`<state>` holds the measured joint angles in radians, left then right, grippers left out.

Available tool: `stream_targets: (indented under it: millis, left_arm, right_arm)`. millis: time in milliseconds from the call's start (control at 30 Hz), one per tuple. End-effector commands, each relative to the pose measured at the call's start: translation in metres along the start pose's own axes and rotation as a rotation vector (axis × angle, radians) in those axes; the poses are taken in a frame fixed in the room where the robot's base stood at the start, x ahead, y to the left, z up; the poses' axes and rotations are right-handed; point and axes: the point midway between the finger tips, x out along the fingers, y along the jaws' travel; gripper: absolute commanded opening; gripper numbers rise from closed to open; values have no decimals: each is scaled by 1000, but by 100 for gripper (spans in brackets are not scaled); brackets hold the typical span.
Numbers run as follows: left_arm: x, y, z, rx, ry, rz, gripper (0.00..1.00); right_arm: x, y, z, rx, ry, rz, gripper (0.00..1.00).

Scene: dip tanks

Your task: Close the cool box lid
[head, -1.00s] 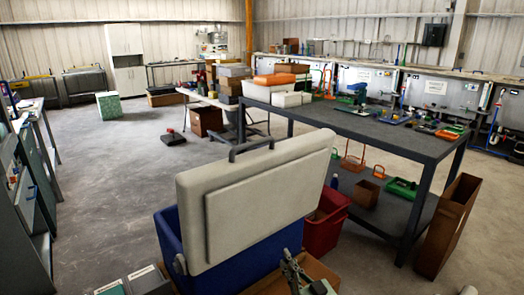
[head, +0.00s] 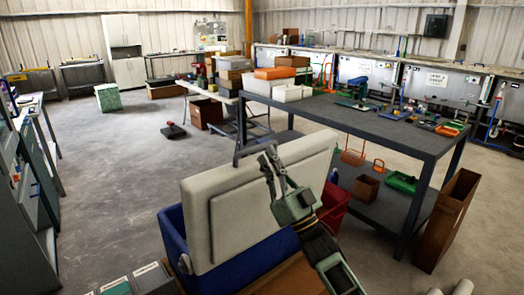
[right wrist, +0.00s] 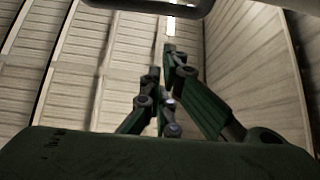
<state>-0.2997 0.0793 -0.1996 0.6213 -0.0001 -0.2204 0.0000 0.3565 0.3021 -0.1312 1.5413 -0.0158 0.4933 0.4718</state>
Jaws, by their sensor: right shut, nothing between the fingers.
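The cool box (head: 240,268) is blue and stands low in the middle of the head view. My right gripper (head: 268,155) is shut and empty, pointing up in front of the lid's upper right part near the handle. I cannot tell whether it touches the lid. In the right wrist view the fingers (right wrist: 165,60) point up toward the wall panels, and a pale rounded edge crosses the top. My left gripper is not in view.
A dark workbench (head: 410,140) with boxes and tools stands behind and to the right. A red bin (head: 335,208) stands close to the cool box's right. A tall brown box (head: 448,215) is at the right. Open floor (head: 110,190) lies to the left.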

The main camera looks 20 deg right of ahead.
Motion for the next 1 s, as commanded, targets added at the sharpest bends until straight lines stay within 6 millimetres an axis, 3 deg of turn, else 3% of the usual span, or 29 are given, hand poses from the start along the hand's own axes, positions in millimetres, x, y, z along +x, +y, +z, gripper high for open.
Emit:
stream_targets:
  millis: [300,800,1000]
  left_arm:
    - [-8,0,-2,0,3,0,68]
    - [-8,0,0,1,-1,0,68]
    - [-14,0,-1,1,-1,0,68]
  right_arm:
    - [20,0,26,1,-5,2,0]
    - [23,0,29,0,-7,1,0]
    - [39,0,33,-1,-44,0,0]
